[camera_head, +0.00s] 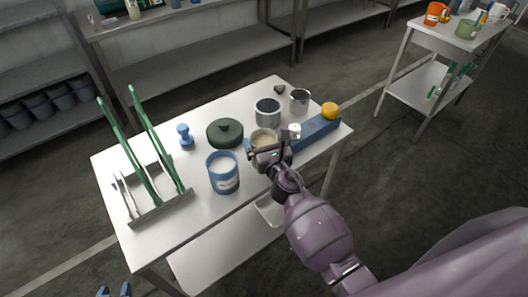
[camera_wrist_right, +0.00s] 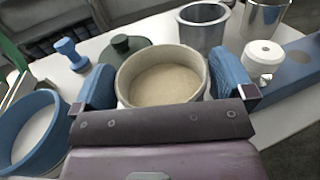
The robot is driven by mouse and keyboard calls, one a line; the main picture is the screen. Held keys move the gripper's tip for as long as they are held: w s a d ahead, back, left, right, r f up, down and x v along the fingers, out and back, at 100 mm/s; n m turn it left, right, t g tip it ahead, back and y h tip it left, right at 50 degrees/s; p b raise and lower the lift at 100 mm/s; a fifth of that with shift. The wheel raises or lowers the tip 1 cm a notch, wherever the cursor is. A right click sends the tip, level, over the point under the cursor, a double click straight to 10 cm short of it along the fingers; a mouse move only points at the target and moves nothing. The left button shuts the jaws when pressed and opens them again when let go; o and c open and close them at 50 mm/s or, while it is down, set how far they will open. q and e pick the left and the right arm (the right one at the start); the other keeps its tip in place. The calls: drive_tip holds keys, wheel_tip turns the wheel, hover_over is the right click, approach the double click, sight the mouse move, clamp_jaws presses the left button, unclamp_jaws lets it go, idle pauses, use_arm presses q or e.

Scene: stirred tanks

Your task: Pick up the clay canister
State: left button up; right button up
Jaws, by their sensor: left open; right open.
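The clay canister (camera_wrist_right: 160,84) is a round beige pot with an open top and pale contents. In the right wrist view it sits between the two blue fingers of my right gripper (camera_wrist_right: 166,82), one on each side; I cannot tell whether they touch it. In the head view the canister (camera_head: 263,137) stands on the white table, partly hidden by my right gripper (camera_head: 268,153), which is open. My left gripper (camera_head: 115,291) shows at the bottom left edge, low in front of the table, open and empty.
A grey metal pot (camera_head: 267,112) stands farther back. A blue block (camera_head: 316,133) lies to the right. A rack with green tools (camera_head: 160,207) fills the table's left end.

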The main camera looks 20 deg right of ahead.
drive_tip(key=c, duration=1.4)
drive_tip(key=shift+r, duration=0.1)
drive_tip(key=shift+r, duration=0.15)
